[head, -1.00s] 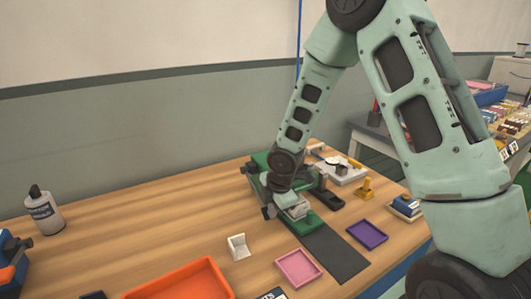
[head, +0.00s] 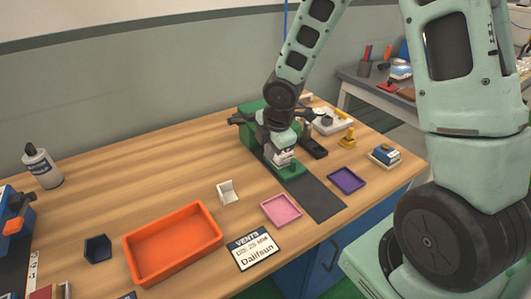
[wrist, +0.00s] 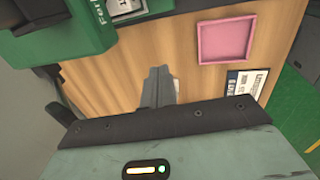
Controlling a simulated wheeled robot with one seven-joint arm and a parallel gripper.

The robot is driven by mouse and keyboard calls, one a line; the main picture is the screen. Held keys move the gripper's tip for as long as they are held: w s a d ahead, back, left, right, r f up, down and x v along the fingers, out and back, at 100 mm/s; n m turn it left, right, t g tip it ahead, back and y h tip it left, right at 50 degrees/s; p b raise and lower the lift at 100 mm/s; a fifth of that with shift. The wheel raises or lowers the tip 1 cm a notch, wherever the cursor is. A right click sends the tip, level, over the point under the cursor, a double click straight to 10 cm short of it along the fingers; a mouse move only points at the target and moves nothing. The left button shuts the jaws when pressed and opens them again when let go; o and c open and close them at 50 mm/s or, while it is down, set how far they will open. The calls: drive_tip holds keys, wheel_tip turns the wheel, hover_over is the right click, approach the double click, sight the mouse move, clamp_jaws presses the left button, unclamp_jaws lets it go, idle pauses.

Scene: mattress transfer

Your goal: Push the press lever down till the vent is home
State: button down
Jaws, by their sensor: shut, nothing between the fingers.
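The green press (head: 252,127) stands toward the back right of the table. A black bar (head: 239,119) sticks out at its left and may be the lever; my wrist covers the part beside it. A pale grey block (head: 283,158), perhaps the vent, sits on the press's green base, below my wrist. Green press parts (wrist: 62,28) and a grey piece also show at the top left of the wrist view. My gripper (wrist: 157,73) is shut and empty, its fingers over bare wood in that view. Contact with the lever cannot be made out.
A white angled piece (head: 228,193), a pink tray (head: 281,211), a purple tray (head: 346,180) and an orange bin (head: 174,243) lie in front. A dark strip (head: 316,198) runs from the press. A yellow piece (head: 347,138) stands right. The table's left middle is clear.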

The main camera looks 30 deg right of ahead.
drive_tip(key=s+r+p, duration=0.1)
drive_tip(key=s+r, duration=0.2)
drive_tip(key=shift+r, duration=0.2)
idle(0.4)
drive_tip(key=s+a+r+m+g, duration=0.1)
drive_tip(key=s+a+r+m, duration=0.3)
drive_tip(key=s+a, duration=0.5)
drive_tip(key=s+a+r+m+g, duration=0.1)
drive_tip(key=s+a+r+m, duration=0.3)
drive_tip(key=s+a, duration=0.5)
drive_tip(key=s+m, duration=0.2)
drive_tip(key=s, duration=0.1)
drive_tip(key=shift+s+r+g+y, duration=0.15)
drive_tip(key=shift+r+g+y, duration=0.15)
drive_tip(key=shift+g, duration=0.1)
drive_tip(key=shift+d, duration=0.15)
